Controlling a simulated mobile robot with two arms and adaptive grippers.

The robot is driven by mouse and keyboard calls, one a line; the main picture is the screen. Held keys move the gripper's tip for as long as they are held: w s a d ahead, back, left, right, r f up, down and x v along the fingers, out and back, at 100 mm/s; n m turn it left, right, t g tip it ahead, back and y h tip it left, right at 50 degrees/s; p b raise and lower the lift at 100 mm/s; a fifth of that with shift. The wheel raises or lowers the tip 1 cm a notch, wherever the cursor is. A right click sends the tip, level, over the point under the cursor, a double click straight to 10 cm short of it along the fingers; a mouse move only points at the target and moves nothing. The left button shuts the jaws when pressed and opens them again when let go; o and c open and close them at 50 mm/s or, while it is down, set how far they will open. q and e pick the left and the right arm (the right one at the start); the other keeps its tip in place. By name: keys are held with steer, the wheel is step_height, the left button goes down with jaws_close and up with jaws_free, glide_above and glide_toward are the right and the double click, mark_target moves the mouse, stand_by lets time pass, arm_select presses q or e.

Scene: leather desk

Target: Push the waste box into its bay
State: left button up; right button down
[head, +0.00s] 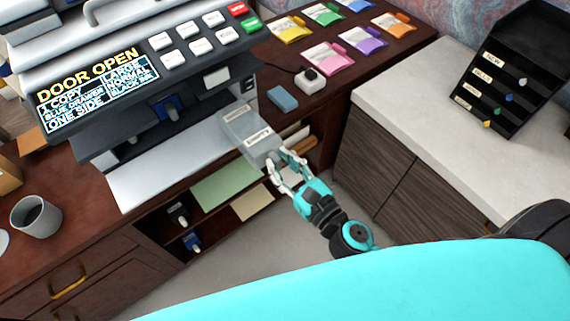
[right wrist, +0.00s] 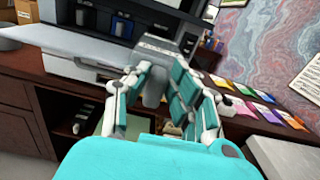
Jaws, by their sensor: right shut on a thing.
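The waste box (head: 250,132), a translucent grey box with white labels, lies lengthwise at the right side of the open copier front (head: 175,105). Its far end reaches up to the machine; its near end points at me. My right gripper (head: 277,165) is shut on this near end. In the right wrist view the waste box (right wrist: 155,88) shows between the fingers of my right gripper (right wrist: 158,85), its far end towards the copier. The bay's opening is mostly hidden behind the box, so I cannot tell how deep the box sits. My left gripper is not in view.
The copier's screen (head: 98,90) reads DOOR OPEN. A grey mug (head: 36,216) stands on the left desk. A blue block (head: 283,98) and a small white device (head: 309,80) lie right of the copier. Shelves with paper (head: 226,184) are below. Open floor lies in front.

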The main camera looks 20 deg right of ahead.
mark_target(254, 132)
steer(key=shift+p+x, duration=0.5)
steer(key=shift+x, duration=1.05)
steer(key=shift+p+x, duration=0.6)
steer(key=shift+x, duration=3.05)
steer(key=shift+f, duration=0.15)
steer(key=shift+w, duration=0.15)
